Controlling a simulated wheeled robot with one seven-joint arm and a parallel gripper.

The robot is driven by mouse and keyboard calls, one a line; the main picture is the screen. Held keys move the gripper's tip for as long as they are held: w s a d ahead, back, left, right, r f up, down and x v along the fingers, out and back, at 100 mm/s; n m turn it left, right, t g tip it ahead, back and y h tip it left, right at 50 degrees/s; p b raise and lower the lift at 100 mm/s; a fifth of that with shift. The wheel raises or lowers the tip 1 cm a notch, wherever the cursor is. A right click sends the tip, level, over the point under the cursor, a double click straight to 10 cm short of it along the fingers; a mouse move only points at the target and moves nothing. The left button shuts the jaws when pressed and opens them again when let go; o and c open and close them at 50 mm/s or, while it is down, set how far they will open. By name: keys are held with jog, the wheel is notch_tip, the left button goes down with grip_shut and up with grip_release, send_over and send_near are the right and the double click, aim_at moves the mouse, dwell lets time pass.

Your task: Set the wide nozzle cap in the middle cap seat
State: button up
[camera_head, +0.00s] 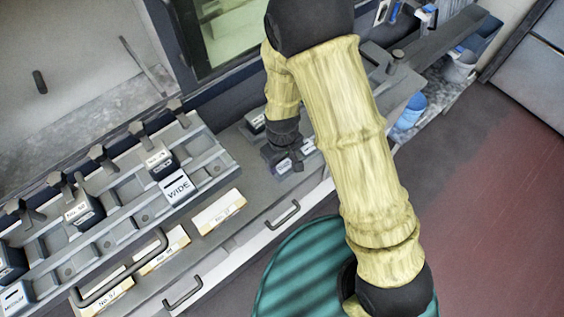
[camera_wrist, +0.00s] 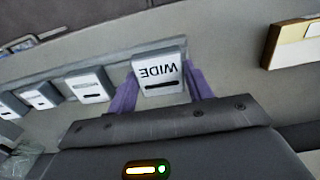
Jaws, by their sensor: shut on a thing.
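My gripper (camera_wrist: 160,88) is shut on a grey block with a white face marked WIDE, the wide nozzle cap (camera_wrist: 160,72), between its purple fingers. In the head view my gripper (camera_head: 290,157) is low over the grey ledge, right of the big rack, with a white face (camera_head: 284,166) just below it. In the wrist view several similar white-faced blocks (camera_wrist: 89,86) stand in a row to the left of the held cap. I cannot tell which seat is the middle one, nor whether the cap touches a seat. My arm hides part of the ledge.
A sloped grey rack (camera_head: 130,215) with several pegs fills the left; another block marked WIDE (camera_head: 178,187) sits in it. Cards (camera_head: 218,211) and drawer handles (camera_head: 283,214) line the front. A green round top (camera_head: 300,275) is near. Red floor at right is clear.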

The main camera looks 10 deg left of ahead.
aim_at(282, 163)
jog(key=shift+c, duration=0.9)
notch_tip(282, 163, up, 6)
jog(key=p, duration=0.5)
notch_tip(282, 163, up, 3)
jog(key=shift+p, duration=1.2)
jog(key=shift+w, duration=0.1)
